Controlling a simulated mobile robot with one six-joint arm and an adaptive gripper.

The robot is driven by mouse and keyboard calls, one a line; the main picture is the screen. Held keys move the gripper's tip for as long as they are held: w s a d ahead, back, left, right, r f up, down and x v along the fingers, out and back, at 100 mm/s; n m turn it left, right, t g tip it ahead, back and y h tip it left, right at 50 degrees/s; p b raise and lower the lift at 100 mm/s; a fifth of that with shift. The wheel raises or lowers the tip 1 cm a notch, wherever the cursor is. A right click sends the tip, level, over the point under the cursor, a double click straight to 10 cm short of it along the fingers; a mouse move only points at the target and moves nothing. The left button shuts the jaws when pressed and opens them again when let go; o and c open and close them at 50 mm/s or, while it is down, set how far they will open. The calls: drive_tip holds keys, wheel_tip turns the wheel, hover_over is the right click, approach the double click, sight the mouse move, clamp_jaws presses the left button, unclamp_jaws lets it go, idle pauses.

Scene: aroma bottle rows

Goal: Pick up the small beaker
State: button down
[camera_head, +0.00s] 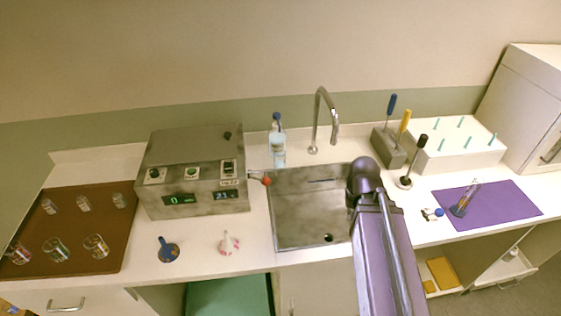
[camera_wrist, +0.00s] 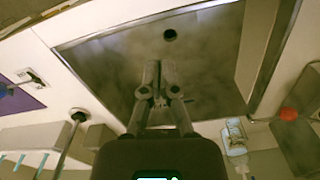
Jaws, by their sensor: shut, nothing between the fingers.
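Several clear glass beakers stand on a brown tray (camera_head: 75,232) at the far left of the counter in the head view. The back row holds smaller ones: a left small beaker (camera_head: 49,206), a middle one (camera_head: 83,203) and a right one (camera_head: 119,200). My gripper (camera_wrist: 160,66) is shut and empty above the sink in the wrist view, well away from the tray. In the head view my arm hides it. No beaker on the tray shows in the wrist view.
A metal box with displays (camera_head: 190,172) stands between the tray and the sink (camera_head: 300,215). A tall faucet (camera_head: 318,115) rises behind the sink. A blue-based item (camera_head: 168,250) and a pink-and-white item (camera_head: 229,243) stand at the front edge. A purple mat (camera_head: 510,203) lies right.

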idle(0.4)
drive_tip(key=c, duration=0.7)
unclamp_jaws()
drive_tip(key=shift+w+f, duration=0.15)
drive_tip(key=o, duration=0.7)
drive_tip(key=shift+w+a+f+n+y+b, duration=0.45)
drive_tip(key=shift+w+a+f+b, duration=0.2)
drive_tip(key=shift+w+b, duration=0.2)
drive_tip(key=w+a+f+n+t+y+b, duration=0.1)
drive_tip(key=w+a+f+n+y+b, duration=0.1)
drive_tip(key=w+a+b, duration=0.2)
drive_tip(key=w+a+f+n+t+y+b, duration=0.2)
drive_tip(key=w+a+f+n+y+b, duration=0.1)
drive_tip(key=w, duration=0.6)
drive_tip(key=shift+a+b, duration=0.35)
drive_tip(key=shift+b, duration=0.25)
drive_tip(key=w+a+n+t+y+b, duration=0.2)
drive_tip(key=w+b, duration=0.2)
drive_tip(key=w, duration=0.3)
drive_tip(key=w+a+n+t+y+b, duration=0.2)
drive_tip(key=w+n+y+b, duration=0.1)
drive_tip(key=w, duration=0.4)
drive_tip(key=shift+a+y+b, duration=0.2)
drive_tip(key=shift+y+b, duration=0.15)
drive_tip(key=shift+b, duration=0.15)
drive_tip(key=shift+r, duration=0.1)
